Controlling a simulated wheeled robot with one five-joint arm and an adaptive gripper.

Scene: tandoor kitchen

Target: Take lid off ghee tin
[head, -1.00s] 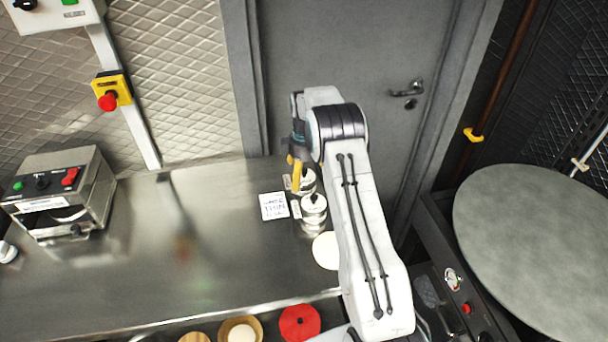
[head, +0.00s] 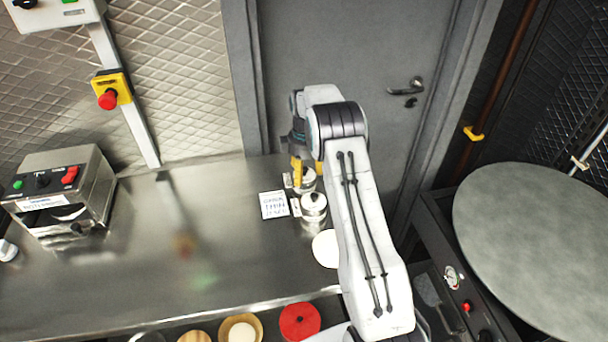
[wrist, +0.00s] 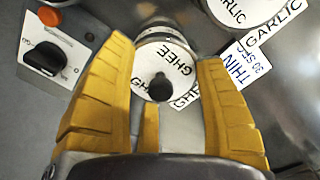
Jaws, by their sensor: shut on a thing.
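The ghee tin (head: 309,184) is a small steel tin at the back right of the counter, partly hidden by my gripper (head: 297,172) in the head view. In the wrist view its round white-topped lid (wrist: 176,62) reads GHEE and has a black knob (wrist: 158,88). The yellow fingers of my gripper (wrist: 165,62) stand on either side of the lid and are shut on it. Whether the lid is apart from the tin's rim cannot be told.
A garlic tin (head: 314,206) stands just in front of the ghee tin. A white note card (head: 273,205) lies to their left and a pale round piece (head: 326,249) in front. A grey door (head: 350,50) stands behind.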

